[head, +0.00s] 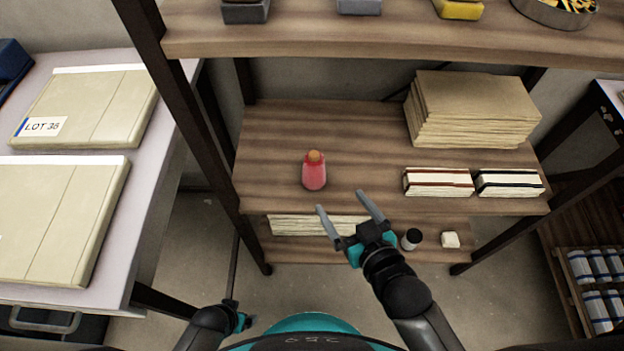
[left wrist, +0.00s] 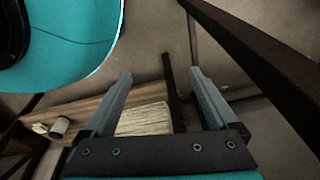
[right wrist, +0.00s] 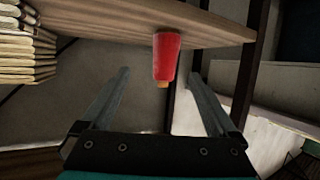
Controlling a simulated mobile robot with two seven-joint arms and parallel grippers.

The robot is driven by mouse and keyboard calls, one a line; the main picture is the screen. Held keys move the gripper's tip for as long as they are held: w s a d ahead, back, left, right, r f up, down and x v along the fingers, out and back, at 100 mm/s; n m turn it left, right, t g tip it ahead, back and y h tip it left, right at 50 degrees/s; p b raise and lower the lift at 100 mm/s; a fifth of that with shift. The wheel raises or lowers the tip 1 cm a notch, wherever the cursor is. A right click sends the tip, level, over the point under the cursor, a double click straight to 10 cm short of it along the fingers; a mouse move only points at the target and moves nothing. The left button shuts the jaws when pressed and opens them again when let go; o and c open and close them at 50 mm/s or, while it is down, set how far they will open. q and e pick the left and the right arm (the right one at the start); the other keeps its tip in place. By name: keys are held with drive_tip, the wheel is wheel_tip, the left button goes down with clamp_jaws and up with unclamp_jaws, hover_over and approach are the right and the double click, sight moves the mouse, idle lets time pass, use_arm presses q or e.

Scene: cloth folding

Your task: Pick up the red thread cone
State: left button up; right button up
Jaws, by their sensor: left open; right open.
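The red thread cone (head: 314,172) stands upright on the middle wooden shelf (head: 270,150), left of the shelf's centre. It has a tan top. My right gripper (head: 346,200) is open and empty at the shelf's front edge, a little to the right of and nearer than the cone, apart from it. In the right wrist view the cone (right wrist: 166,55) appears beyond and between the open fingers (right wrist: 158,90). My left gripper (left wrist: 160,85) is open and empty, low near the floor. In the head view its fingers cannot be made out clearly.
A dark post (head: 205,140) rises at the left, and an upper shelf (head: 390,38) overhangs. A lower shelf holds a dark jar (head: 411,239) and a white block (head: 450,239). The shelf around the cone is clear.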

sight(320, 173)
drive_tip(key=shift+t, duration=0.4)
drive_tip(key=w+a+b, duration=0.2)
drive_tip(key=w, duration=0.1)
drive_tip(key=w+b, duration=0.1)
drive_tip(key=w, duration=0.1)
drive_tip(key=shift+a+f, duration=0.15)
drive_tip(key=shift+a, duration=0.25)
drive_tip(key=shift+b+x, duration=0.4)
drive_tip(key=shift+x, duration=0.45)
drive_tip(key=shift+b+x, duration=0.55)
drive_tip(key=shift+x, duration=0.7)
drive_tip(key=shift+b+x, duration=0.5)
drive_tip(key=shift+x, duration=0.35)
drive_tip(key=b+x, duration=0.2)
drive_tip(key=x, duration=0.1)
drive_tip(key=shift+w+a, duration=0.15)
drive_tip(key=shift+a, duration=0.25)
use_arm(q)
drive_tip(key=w+d+r+t, duration=0.1)
drive_tip(key=w+d+r, duration=0.2)
drive_tip(key=w+r, duration=0.4)
drive_tip(key=shift+w+r+t, duration=0.3)
drive_tip(key=shift+w+r, duration=0.05)
drive_tip(key=shift+r, duration=2.5)
use_arm(e)
drive_tip(key=shift+w+a+f, duration=0.1)
drive_tip(key=shift+w+a, duration=0.05)
drive_tip(key=shift+w, duration=0.15)
